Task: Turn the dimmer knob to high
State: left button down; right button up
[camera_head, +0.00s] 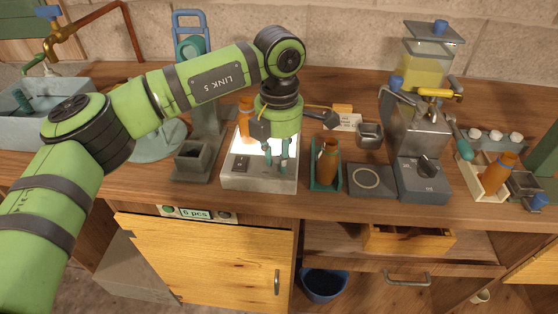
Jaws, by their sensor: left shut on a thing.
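A light box (258,183) with a glowing white top stands on the wooden counter, left of the middle. A small grey switch panel (241,163) is at the left of its top. My left gripper (278,162) points down over the right front part of the box. Its teal fingers are closed on the dimmer knob there, which they almost wholly hide. I cannot read the knob's setting. My right gripper is not in view.
Right of the box, a brown bottle (328,160) stands in a teal tray (326,186). A grey machine (424,183) with a black dial is further right. A brown bottle (247,115) stands behind the box, close to my gripper. A grey square holder (193,162) is at left.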

pick_arm(q)
jog(key=m+b, duration=0.1)
jog(key=m, duration=0.3)
jog(key=shift+m, duration=0.3)
jog(key=m, duration=0.4)
jog(key=shift+m+b, duration=0.4)
jog(key=c, duration=1)
grip_release()
notch_tip(320, 180, up, 12)
